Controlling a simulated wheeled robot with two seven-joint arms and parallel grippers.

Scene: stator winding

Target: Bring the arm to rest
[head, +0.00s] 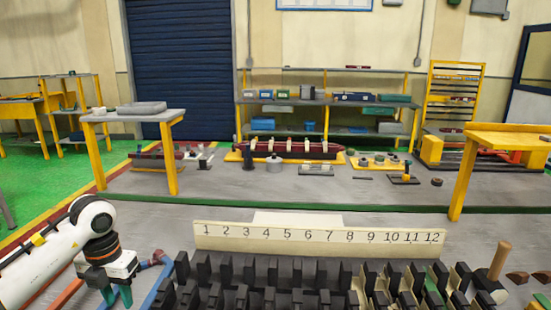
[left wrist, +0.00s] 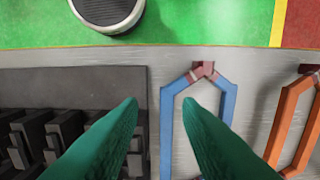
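My left gripper (head: 117,294) hangs at the lower left of the head view, left of the dark slotted stator block (head: 255,272). In the left wrist view its two green fingers (left wrist: 160,106) are apart with nothing between the tips. A blue coil (left wrist: 228,95) with a dark red tip lies on the grey surface below and between them, not gripped. An orange coil (left wrist: 290,125) lies to its right. The block's dark slots (left wrist: 62,135) show at the left of that view. My right gripper is not recognisable.
A white board (head: 318,241) numbered 1 to 12 stands behind the stator block. A wooden handle (head: 500,260) stands upright at the right. Yellow-legged tables and shelves stand farther back.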

